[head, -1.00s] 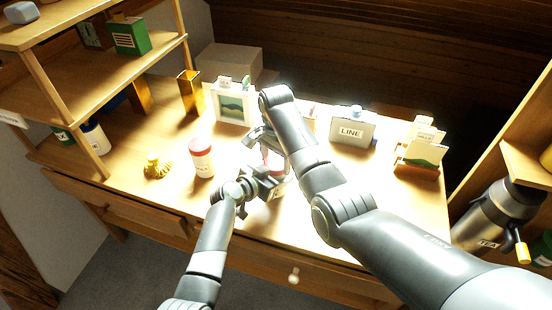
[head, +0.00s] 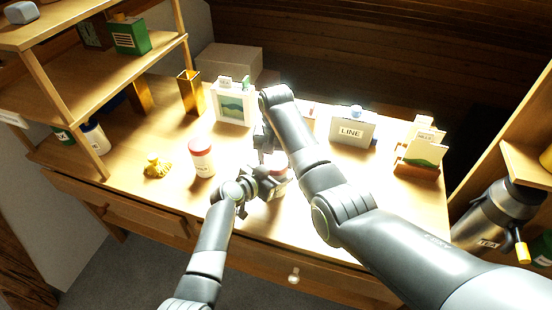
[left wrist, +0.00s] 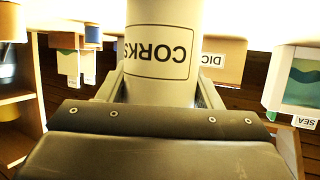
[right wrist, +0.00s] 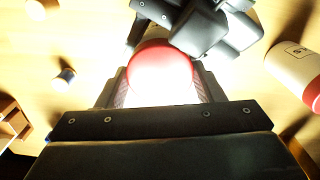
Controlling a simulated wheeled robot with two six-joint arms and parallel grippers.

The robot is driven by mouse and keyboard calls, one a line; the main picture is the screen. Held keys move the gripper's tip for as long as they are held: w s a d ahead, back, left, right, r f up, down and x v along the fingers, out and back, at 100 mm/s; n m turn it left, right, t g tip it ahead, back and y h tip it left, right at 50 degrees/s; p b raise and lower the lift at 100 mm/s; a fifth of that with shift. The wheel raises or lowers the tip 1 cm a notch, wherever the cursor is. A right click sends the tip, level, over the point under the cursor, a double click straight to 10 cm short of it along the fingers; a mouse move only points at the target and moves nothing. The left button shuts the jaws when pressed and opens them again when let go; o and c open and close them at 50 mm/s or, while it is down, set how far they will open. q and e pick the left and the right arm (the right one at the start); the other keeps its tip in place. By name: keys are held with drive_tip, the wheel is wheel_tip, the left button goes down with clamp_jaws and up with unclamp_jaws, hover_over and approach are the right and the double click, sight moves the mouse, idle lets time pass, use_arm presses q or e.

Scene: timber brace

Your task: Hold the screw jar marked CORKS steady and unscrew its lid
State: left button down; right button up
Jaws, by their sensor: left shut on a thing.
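The jar marked CORKS (left wrist: 163,50) stands between the jaws of my left gripper, and its label reads upside down in the left wrist view. My left gripper (head: 268,184) is shut on the jar's body. In the head view the jar (head: 276,190) is partly hidden by my grippers. Its red lid (right wrist: 160,68) shows in the right wrist view, between the fingers of my right gripper (right wrist: 160,88). The right gripper comes from above and looks open around the lid, with finger pads on both sides. In the head view its fingertips are largely hidden.
A white jar with a red lid (head: 201,158) stands left of my left gripper, near a yellow ribbed object (head: 157,166). The front right tabletop is clear.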

drive_tip(key=o, duration=0.4)
drive_tip(key=shift+o, duration=0.2)
drive_tip(key=shift+r, duration=2.3)
use_arm(q)
drive_tip(key=shift+c, duration=1.8)
unclamp_jaws()
